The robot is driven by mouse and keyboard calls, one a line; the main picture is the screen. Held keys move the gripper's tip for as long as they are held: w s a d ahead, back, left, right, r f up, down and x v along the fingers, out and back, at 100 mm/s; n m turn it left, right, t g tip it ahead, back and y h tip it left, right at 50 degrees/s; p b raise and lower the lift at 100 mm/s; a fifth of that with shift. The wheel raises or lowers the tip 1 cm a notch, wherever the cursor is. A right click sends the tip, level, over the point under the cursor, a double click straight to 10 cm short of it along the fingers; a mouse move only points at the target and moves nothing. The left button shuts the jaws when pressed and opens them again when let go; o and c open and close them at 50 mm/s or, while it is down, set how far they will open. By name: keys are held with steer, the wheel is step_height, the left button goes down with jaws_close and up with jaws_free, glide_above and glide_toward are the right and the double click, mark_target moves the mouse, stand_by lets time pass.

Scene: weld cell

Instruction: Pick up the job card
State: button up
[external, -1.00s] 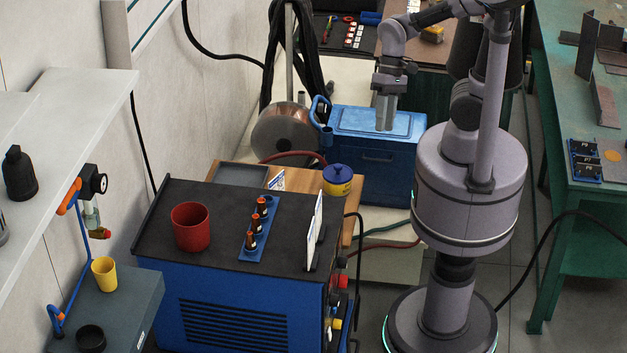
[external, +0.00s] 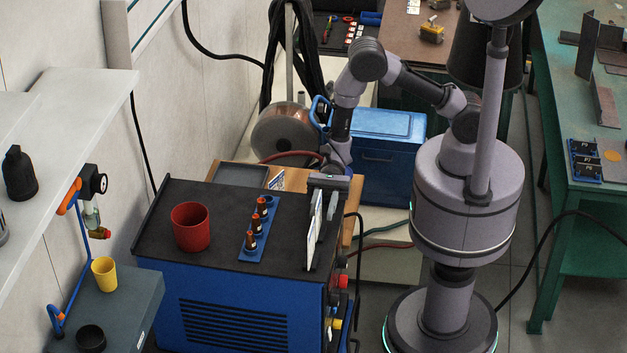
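The job card is most likely the white upright card (external: 312,243), seen nearly edge-on at the right edge of the dark top of the blue machine (external: 215,215). My gripper (external: 325,204) points down at the card's upper part. Its fingers look apart, with one finger visible just right of the card. I cannot tell whether the card lies between the fingers or whether they touch it. My wrist hides what is behind it.
A blue toolbox (external: 375,150) is behind. A wooden board (external: 228,172) with a grey tray lies behind the machine. The front of the machine top is clear.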

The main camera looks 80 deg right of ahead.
mark_target(316, 230)
steer(key=a, duration=0.2)
steer(key=a+b, duration=0.1)
steer(key=a, duration=0.3)
steer(key=shift+w+a+f+b, duration=0.2)
steer(key=shift+f+b, duration=0.1)
steer(key=shift+b, duration=0.05)
steer(key=shift+r, duration=0.1)
jaws_close()
stand_by(0.8)
